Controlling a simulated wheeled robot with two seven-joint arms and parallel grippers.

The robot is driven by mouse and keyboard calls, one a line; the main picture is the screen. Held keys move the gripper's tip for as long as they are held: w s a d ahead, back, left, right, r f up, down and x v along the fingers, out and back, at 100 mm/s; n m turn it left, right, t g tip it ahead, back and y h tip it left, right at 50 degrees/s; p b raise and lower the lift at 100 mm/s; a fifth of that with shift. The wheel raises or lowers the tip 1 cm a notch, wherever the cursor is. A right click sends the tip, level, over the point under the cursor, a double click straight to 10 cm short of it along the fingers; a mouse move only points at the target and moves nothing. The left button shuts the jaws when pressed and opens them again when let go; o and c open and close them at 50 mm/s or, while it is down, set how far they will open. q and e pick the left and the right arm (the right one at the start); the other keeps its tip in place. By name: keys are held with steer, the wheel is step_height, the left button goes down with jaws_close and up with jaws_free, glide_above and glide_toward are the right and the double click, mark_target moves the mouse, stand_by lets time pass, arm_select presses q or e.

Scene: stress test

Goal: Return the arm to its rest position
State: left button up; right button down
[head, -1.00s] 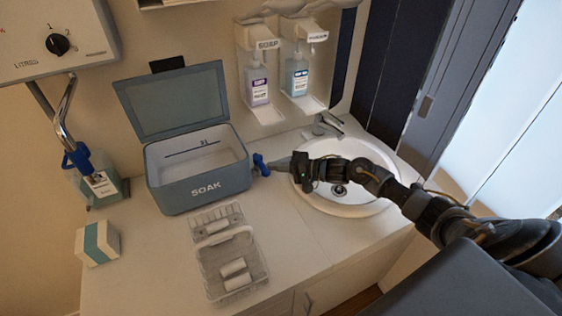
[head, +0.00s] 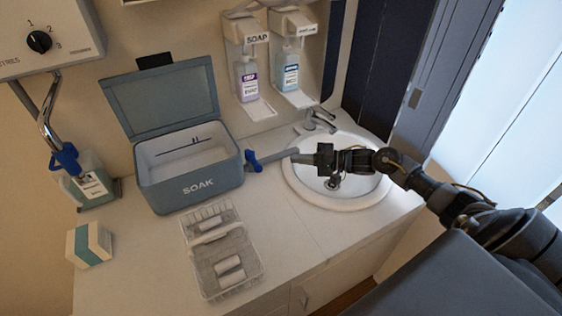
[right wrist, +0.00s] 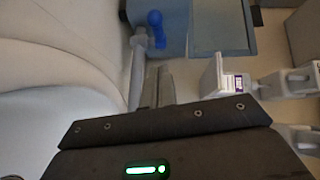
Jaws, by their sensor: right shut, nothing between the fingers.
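My right arm reaches in from the right in the head view, over the sink. Its gripper (head: 298,158) is shut and empty, over the sink's left rim. In the right wrist view the closed fingers (right wrist: 160,80) point towards the grey-blue SOAK box. A grey spout with a blue handle (head: 254,161) sticks out from the box's right side, close to the fingertips; it also shows in the right wrist view (right wrist: 155,22). I cannot tell whether the fingers touch the spout. My left gripper is in neither current view.
The SOAK box (head: 190,192) stands with its lid raised. A wire tray (head: 208,265) holding white rolls lies in front. The white sink (head: 345,203) has a tap (head: 320,118) behind it. Two bottle dispensers (head: 247,80) hang on the wall. A small carton (head: 89,245) is at left.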

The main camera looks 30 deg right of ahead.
steer(key=v, duration=0.3)
steer(key=shift+s+r, duration=0.15)
steer(key=shift+s, duration=0.2)
